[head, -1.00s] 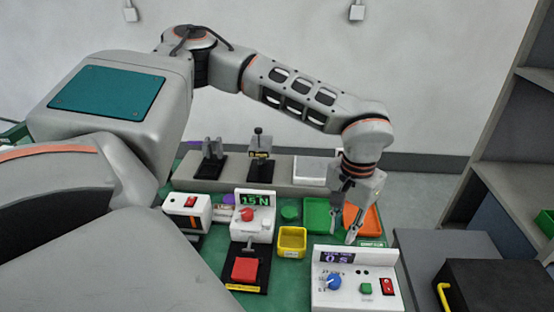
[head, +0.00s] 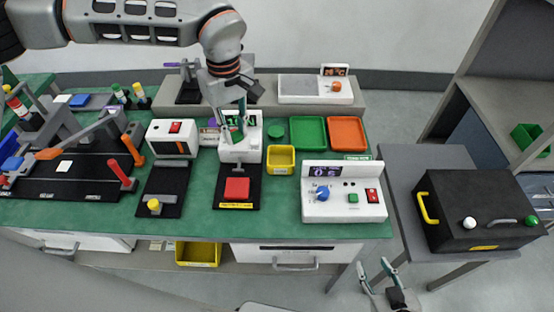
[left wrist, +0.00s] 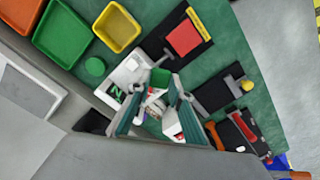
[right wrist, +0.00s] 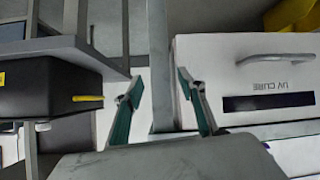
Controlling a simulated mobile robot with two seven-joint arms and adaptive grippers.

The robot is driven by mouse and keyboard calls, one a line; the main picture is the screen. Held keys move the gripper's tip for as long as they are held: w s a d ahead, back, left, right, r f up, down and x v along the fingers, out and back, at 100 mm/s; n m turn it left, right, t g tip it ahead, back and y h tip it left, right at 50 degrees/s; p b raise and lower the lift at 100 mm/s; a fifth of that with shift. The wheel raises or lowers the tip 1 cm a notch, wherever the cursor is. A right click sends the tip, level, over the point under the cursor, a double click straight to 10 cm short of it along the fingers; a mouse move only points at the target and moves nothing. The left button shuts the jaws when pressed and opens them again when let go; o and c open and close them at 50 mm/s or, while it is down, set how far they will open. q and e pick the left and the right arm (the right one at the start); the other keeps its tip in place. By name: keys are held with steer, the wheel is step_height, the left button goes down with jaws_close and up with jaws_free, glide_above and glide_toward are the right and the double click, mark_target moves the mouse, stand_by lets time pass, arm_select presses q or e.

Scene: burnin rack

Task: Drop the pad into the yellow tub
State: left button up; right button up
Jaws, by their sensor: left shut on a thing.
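My left gripper (head: 236,122) is shut on a small green pad (head: 237,135), over the white tester with the green readout. In the left wrist view the pad (left wrist: 160,77) shows between the fingertips (left wrist: 148,92); the fingers hide part of it. The yellow tub (head: 281,160) stands on the green bench, right of the tester and a little nearer to me. It looks empty, and it also shows in the left wrist view (left wrist: 117,27). My right gripper (head: 377,272) is open and empty, low in front of the bench; its fingers also show in the right wrist view (right wrist: 160,90).
A red block (head: 237,188) is left. Another yellow bin (head: 198,254) sits below the bench.

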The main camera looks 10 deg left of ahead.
arm_select(q)
steer(key=w+d+n, duration=0.1)
steer(key=n, duration=0.1)
steer(key=w+d+n, duration=0.1)
steer(key=n, duration=0.1)
steer(key=w+d+f+n, duration=0.1)
steer(key=n, duration=0.2)
steer(key=shift+d, duration=0.2)
steer(key=shift+w+d+f+n+b, duration=0.55)
steer(key=shift+d+f+n, duration=0.6)
steer(key=shift+n, duration=1)
steer(key=shift+w+d+f+n+b, duration=0.4)
steer(key=shift+d+f+n+b, duration=0.25)
steer(key=shift+f+n, duration=1.2)
steer(key=shift+w+d+f+n+b, duration=0.5)
steer(key=shift+d+f+n, duration=0.55)
steer(key=shift+n, duration=1.35)
steer(key=o, duration=0.8)
